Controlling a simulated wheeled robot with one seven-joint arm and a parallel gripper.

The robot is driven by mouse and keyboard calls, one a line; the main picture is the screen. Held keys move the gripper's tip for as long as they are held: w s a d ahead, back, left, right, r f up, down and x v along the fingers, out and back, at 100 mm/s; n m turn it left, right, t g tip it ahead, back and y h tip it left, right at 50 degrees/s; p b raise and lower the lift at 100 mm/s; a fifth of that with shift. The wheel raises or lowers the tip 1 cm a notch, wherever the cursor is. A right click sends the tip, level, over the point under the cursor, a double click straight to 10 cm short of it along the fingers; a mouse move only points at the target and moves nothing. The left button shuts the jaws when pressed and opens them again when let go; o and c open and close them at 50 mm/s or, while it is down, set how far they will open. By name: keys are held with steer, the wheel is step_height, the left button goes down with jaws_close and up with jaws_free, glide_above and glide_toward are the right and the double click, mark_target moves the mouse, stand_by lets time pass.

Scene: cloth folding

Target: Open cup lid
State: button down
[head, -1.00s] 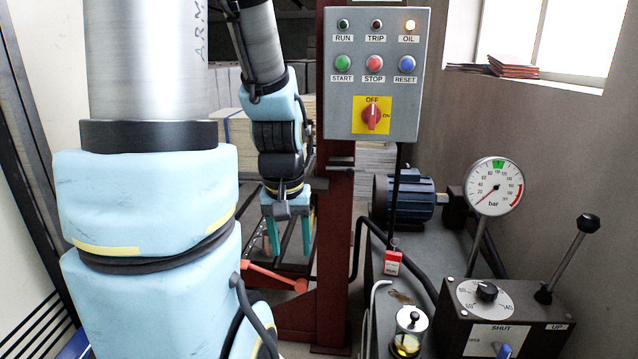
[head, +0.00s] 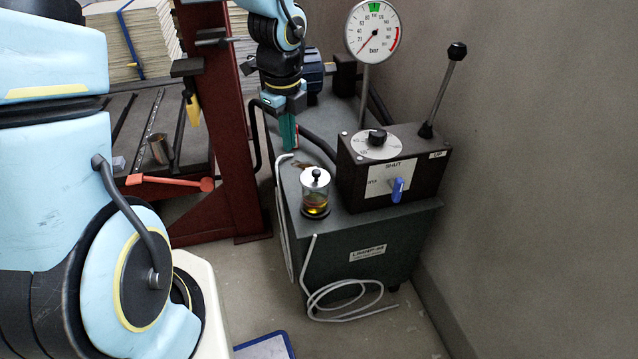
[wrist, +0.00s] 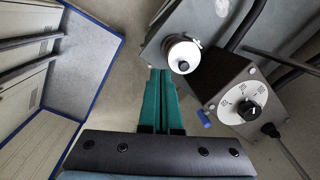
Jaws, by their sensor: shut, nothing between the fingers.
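The cup is a clear glass jar (head: 317,207) with yellow oil low inside. It stands upright on the dark green tank top. Its silvery round lid (head: 315,179) with a black knob sits on top; the lid also shows from above in the wrist view (wrist: 182,57). My gripper (head: 288,146) points down, behind and slightly left of the cup in the head view. Its green fingers are together and empty. In the wrist view the fingertips (wrist: 161,73) are just left of and below the lid, apparently apart from it.
A control box (head: 394,165) with a dial, blue handle and tall lever stands right of the cup. A pressure gauge (head: 372,30) rises behind it. A bent pale pipe (head: 279,175) runs at the tank's left edge. A red post (head: 225,130) stands farther left.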

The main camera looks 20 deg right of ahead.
mark_target(320, 185)
steer(key=s+d+f+m, duration=0.2)
steer(key=d+f+m, duration=0.1)
steer(key=d+m, duration=0.3)
steer(key=f+b, duration=0.1)
steer(key=f, duration=0.5)
steer(key=w+f+b, duration=0.1)
steer(key=f, duration=0.2)
steer(key=shift+d+b, duration=0.25)
steer(key=shift+b, duration=0.05)
steer(key=shift+w+r+p, duration=0.1)
steer(key=shift+p, duration=0.25)
steer(key=shift+r+g+p, duration=0.2)
steer(key=shift+g+p, duration=0.1)
steer(key=shift+p, duration=0.5)
steer(key=shift+w+r+g+p, duration=0.2)
steer(key=shift+g+p, duration=0.1)
steer(key=shift+p, duration=1)
